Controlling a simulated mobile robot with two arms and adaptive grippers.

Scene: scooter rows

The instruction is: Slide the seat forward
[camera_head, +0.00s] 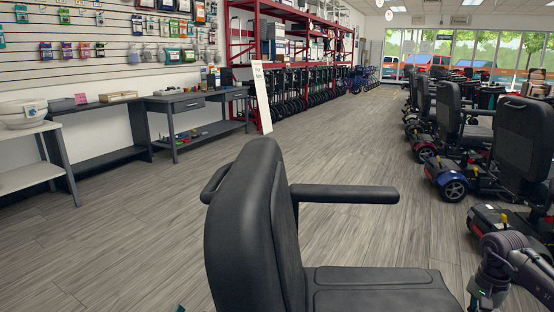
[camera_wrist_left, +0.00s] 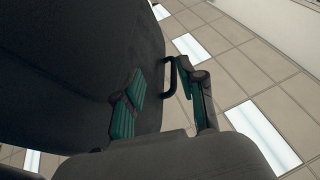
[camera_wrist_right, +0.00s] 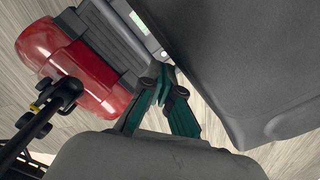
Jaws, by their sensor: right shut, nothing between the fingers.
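The black padded scooter seat (camera_head: 375,285) is close in front of me in the head view, with its tall backrest (camera_head: 240,240) and two armrests, one being (camera_head: 345,194). In the left wrist view my left gripper (camera_wrist_left: 158,72) is open near the dark backrest (camera_wrist_left: 70,65). A thin black loop (camera_wrist_left: 168,90) shows between its fingers; I cannot tell whether they touch it. In the right wrist view my right gripper (camera_wrist_right: 164,72) is shut and empty, beside the dark seat (camera_wrist_right: 245,60). Its fingertips are hidden in the head view.
A red scooter body (camera_wrist_right: 75,70) lies under my right gripper. Parked scooters (camera_head: 465,135) line the right side. Grey work tables (camera_head: 200,105) and red shelving (camera_head: 243,45) stand along the left wall. The wooden floor (camera_head: 330,145) beyond the seat is clear.

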